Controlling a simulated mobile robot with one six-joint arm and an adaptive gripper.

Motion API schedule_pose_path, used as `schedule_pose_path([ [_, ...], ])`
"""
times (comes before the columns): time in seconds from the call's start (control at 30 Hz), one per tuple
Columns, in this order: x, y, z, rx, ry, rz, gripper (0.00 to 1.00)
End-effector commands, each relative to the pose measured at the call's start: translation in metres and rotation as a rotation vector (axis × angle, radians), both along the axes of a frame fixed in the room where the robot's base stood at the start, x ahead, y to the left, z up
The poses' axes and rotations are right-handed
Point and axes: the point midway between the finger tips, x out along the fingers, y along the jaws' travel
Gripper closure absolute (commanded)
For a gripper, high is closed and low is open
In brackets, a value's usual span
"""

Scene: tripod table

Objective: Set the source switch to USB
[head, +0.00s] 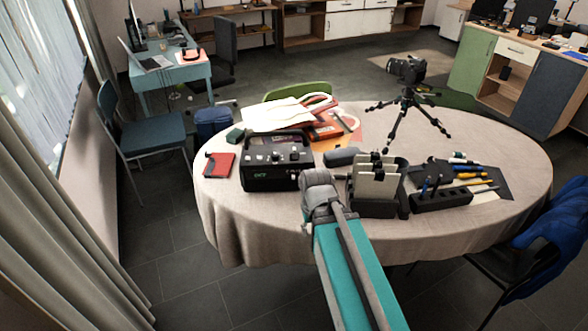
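A black box-shaped device (276,172) stands on the left part of the cloth-covered table. Its top panel carries several small light knobs or switches, and green lettering shows on its front. The source switch, its labels and its setting are too small to make out. My arm reaches in from the bottom, with a teal link and a grey joint just right of the device's front corner. I cannot make out my gripper's fingers, so their opening and any contact with the device are not shown.
The oval table (230,225) also holds a red booklet (219,165) left of the device, papers behind it, a dark organizer (375,196) with cards right of my arm, a pen holder (441,200) and a camera on a tripod (408,105). Bare cloth lies around the tripod.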

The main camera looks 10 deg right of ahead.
Motion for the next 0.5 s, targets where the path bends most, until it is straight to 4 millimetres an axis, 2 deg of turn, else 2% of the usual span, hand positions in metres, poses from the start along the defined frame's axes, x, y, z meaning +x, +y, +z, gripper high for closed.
schedule_pose_path([
  [0.03,0.0,0.0,0.02,0.0,0.0,0.0,0.51],
  [0.5,0.0,0.0,0.11,0.0,0.0,0.0,0.51],
])
